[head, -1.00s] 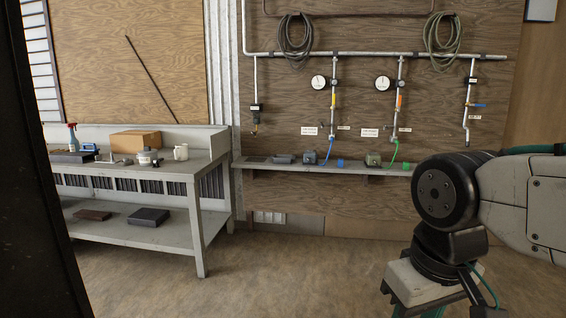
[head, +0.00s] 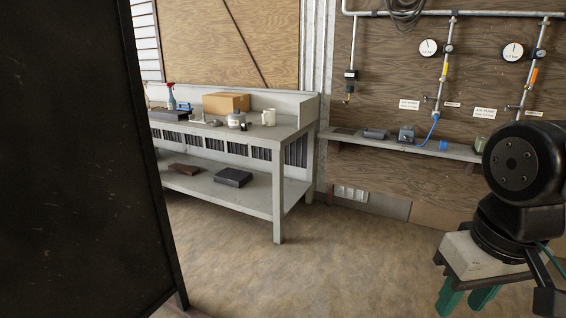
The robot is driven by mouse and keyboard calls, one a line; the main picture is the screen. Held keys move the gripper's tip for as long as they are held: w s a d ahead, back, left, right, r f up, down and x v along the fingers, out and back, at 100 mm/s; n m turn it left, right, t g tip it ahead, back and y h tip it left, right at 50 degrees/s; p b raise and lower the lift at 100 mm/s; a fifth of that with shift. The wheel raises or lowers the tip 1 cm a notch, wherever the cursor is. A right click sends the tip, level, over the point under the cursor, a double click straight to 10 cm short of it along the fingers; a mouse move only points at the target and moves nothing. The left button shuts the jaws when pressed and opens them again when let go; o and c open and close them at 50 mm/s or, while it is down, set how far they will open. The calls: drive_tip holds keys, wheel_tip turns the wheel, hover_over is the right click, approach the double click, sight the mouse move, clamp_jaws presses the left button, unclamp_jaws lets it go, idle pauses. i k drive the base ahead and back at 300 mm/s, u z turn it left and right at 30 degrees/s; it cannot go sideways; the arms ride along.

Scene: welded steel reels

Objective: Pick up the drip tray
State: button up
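A dark flat piece (head: 344,132), possibly the drip tray, lies at the left end of the wall shelf, below a hanging pipe end. It is too small to be sure. Other dark flat things that could be it are a black slab (head: 233,177) on the bench's lower shelf and a dark tray-like thing (head: 170,115) on the bench top. My gripper (head: 467,300) is at the lower right, pointing down, its two teal fingers apart with nothing seen between them. It is far from all of these; the fingertips are near the bottom edge.
A large dark panel (head: 75,160) stands close by on the left. The grey bench (head: 278,205) holds a cardboard box (head: 226,103), a spray bottle (head: 171,97) and jars. The wall shelf (head: 385,144) carries small fittings below pipes and gauges. The floor (head: 310,270) between is clear.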

sight(375, 134)
drive_tip(key=u, duration=0.25)
drive_tip(key=i, duration=2.45)
drive_tip(key=z, duration=0.8)
drive_tip(key=i, duration=1.65)
drive_tip(key=z, duration=1.25)
drive_tip(key=i, duration=0.55)
drive_tip(key=z, duration=0.3)
